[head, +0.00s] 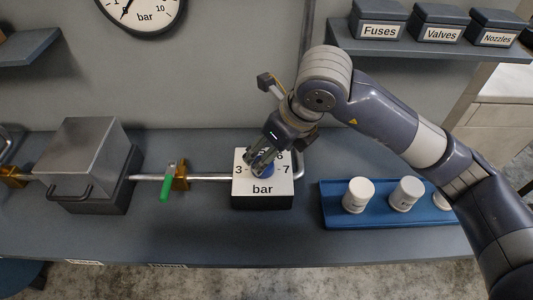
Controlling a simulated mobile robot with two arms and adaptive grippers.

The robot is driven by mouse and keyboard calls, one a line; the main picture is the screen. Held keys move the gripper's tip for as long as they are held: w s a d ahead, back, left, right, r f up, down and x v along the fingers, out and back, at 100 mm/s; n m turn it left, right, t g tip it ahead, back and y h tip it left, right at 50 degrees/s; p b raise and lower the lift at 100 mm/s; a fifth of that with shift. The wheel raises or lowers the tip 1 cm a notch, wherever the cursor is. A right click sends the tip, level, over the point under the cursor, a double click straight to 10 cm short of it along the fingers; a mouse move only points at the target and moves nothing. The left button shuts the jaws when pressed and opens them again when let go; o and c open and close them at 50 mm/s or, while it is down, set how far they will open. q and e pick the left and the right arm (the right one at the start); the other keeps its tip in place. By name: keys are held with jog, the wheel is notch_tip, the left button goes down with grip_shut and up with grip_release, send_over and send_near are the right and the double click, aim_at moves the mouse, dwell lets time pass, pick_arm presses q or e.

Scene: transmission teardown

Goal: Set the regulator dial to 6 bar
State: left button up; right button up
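The regulator (262,201) is a box with a white top face marked "bar" and the numbers 3, 6 and 7 in view; other numbers are hidden behind my gripper. My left gripper is out of view.
A pipe with a green-handled valve (168,183) runs from a metal box (93,160) to the regulator. A blue tray (336,216) with white containers (358,195) lies to the right, under my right arm. A shelf (420,48) holds the Fuses, Valves and Nozzles bins.

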jog(key=v, duration=0.8)
